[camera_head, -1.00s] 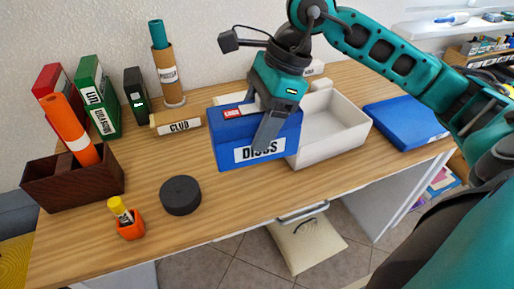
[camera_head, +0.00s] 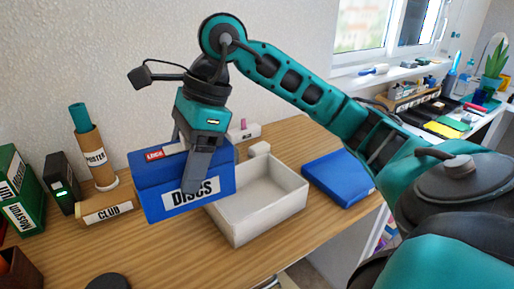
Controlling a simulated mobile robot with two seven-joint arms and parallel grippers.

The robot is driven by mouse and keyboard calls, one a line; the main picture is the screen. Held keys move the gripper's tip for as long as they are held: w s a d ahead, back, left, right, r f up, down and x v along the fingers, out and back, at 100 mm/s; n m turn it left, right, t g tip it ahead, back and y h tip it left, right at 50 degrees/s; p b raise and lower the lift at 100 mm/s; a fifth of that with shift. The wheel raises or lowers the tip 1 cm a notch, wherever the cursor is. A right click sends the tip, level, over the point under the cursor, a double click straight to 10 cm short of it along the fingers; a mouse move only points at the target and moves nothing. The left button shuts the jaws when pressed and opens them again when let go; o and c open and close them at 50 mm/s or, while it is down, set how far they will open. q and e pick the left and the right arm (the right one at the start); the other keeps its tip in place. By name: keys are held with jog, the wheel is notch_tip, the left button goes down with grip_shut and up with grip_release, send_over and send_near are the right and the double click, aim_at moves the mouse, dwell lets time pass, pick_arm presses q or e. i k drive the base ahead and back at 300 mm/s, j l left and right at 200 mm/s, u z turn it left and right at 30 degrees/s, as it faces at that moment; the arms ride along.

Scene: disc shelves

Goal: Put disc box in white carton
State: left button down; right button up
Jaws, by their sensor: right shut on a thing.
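The blue disc box (camera_head: 160,196), labelled DISCS, hangs in my right gripper (camera_head: 196,180). The gripper is shut on the box from above, with a finger down over its front face. The box looks closed and roughly level, and its right end overlaps the left side of the white carton (camera_head: 262,211) in the picture. I cannot tell its exact height above the table. The white carton is open at the top, and the part I see inside is empty. Its left end is partly hidden behind the box. My left gripper is not in view.
A blue lid-like slab (camera_head: 338,177) lies right of the carton. A CLUB box (camera_head: 108,211), a poster tube (camera_head: 90,150), a black box (camera_head: 62,182) and green boxes (camera_head: 20,200) stand at left. A black round object (camera_head: 108,282) lies in front. Bare table lies before the carton.

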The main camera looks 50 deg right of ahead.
aim_at(243, 210)
jog(key=l+u, duration=0.1)
jog(key=l, duration=0.4)
jog(key=k+l+u, duration=0.1)
jog(key=l, duration=0.35)
jog(key=l+u, duration=0.15)
jog(key=l, duration=0.35)
jog(key=k, duration=0.05)
